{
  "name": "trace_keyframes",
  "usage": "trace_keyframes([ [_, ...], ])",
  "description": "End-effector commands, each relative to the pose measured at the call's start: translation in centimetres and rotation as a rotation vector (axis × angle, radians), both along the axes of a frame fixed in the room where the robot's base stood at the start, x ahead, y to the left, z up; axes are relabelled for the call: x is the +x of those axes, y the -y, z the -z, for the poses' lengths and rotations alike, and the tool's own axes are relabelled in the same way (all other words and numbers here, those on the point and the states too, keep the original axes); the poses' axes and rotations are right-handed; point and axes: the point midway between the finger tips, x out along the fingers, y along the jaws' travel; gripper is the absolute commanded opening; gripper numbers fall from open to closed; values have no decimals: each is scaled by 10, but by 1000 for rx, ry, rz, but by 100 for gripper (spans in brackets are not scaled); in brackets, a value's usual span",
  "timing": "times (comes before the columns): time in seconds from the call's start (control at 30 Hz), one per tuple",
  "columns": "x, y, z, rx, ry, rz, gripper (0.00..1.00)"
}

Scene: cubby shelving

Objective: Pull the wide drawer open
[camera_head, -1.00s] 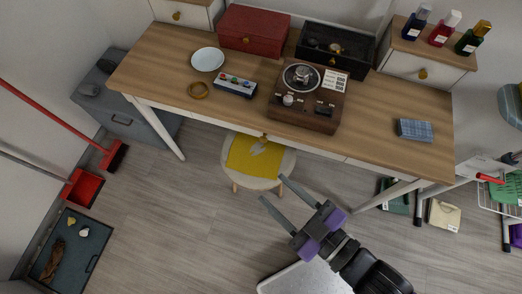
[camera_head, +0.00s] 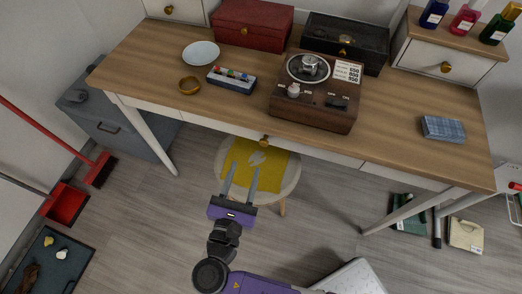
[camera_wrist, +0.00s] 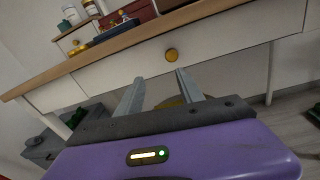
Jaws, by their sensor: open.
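The wide drawer is the long white front under the desk top, with a round brass knob at its middle; the drawer (camera_wrist: 125,74) and its knob (camera_wrist: 171,55) show in the wrist view. In the head view the knob (camera_head: 264,141) sits just under the desk's front edge. The drawer looks shut. My gripper (camera_head: 240,172) is open and empty, its fingers pointing at the desk front, short of the knob. In the wrist view my gripper (camera_wrist: 157,83) has the knob beyond and slightly above its fingertips, apart from them.
A stool (camera_head: 287,178) with a yellow cloth stands under the desk (camera_head: 215,114), close to my fingers. A record player (camera_head: 312,112), a red box (camera_head: 252,27), a black case (camera_head: 346,44) and a plate (camera_head: 201,53) are on the desk.

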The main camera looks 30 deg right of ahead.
Motion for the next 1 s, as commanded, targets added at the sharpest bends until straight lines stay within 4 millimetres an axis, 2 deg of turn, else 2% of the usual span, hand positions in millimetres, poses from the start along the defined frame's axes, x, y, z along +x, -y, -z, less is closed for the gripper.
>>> trace_keyframes([
  [0.1, -12, 14, -9, -98, -40, 75, 44],
  [0.2, -12, 18, -9, -120, -63, 84, 44],
  [0.7, 35, 64, -8, -119, -65, 82, 44],
  [1.0, 42, 71, -9, -119, -65, 79, 44],
])
